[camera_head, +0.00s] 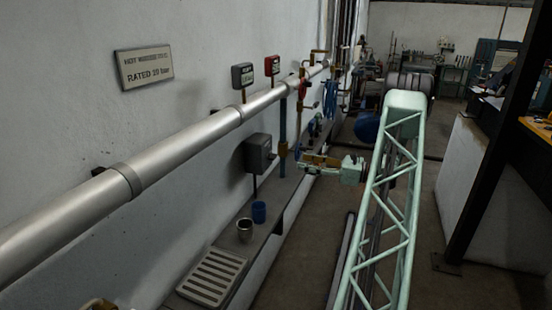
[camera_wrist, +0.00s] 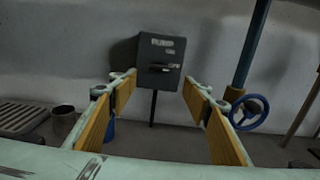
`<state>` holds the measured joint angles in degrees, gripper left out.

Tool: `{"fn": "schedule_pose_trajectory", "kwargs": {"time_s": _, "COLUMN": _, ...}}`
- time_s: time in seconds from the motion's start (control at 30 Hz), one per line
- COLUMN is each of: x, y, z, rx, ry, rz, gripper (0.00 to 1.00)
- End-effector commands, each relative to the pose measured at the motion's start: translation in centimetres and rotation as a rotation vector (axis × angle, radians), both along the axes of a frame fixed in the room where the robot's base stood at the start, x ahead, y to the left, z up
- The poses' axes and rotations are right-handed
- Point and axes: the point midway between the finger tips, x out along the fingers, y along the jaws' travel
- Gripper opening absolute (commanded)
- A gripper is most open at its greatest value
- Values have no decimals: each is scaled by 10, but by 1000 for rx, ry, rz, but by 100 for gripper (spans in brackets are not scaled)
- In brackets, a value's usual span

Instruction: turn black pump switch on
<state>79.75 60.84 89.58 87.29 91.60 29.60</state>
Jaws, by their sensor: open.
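The black pump switch is a dark box (camera_wrist: 158,62) on a thin post, straight ahead in the wrist view, with faint lettering and a small dark lever (camera_wrist: 158,68) on its front that looks about level. In the head view the box (camera_head: 259,154) stands by the wall, above the ledge. My gripper (camera_wrist: 158,88) is open and empty, its yellow-padded fingers on either side of the view with the box beyond and between them. In the head view my gripper (camera_head: 302,160) is to the right of the box, and its fingers point toward it. I cannot tell the exact gap.
A blue handwheel (camera_wrist: 249,113) and a vertical blue pipe (camera_wrist: 249,45) are right of the box. A blue cup (camera_head: 259,211), a metal cup (camera_head: 244,229) and a slotted tray (camera_head: 212,276) are on the ledge. A large silver pipe (camera_head: 180,158) runs along the wall above.

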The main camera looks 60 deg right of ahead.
Motion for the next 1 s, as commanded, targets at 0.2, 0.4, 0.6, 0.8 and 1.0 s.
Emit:
{"fn": "schedule_pose_trajectory", "kwargs": {"time_s": 0.2, "x": 0, "y": 1, "z": 0, "rx": -1, "ry": 1, "rz": 1, "gripper": 44}}
{"fn": "schedule_pose_trajectory", "kwargs": {"time_s": 0.4, "x": 4, "y": 1, "z": 0, "rx": -1, "ry": 1, "rz": 2, "gripper": 44}}
{"fn": "schedule_pose_trajectory", "kwargs": {"time_s": 0.6, "x": 16, "y": 5, "z": 0, "rx": -1, "ry": 1, "rz": 4, "gripper": 44}}
{"fn": "schedule_pose_trajectory", "kwargs": {"time_s": 0.8, "x": 37, "y": 10, "z": 1, "rx": -1, "ry": 0, "rz": 3, "gripper": 44}}
{"fn": "schedule_pose_trajectory", "kwargs": {"time_s": 1.0, "x": 62, "y": 16, "z": 0, "rx": -1, "ry": 1, "rz": 3, "gripper": 44}}
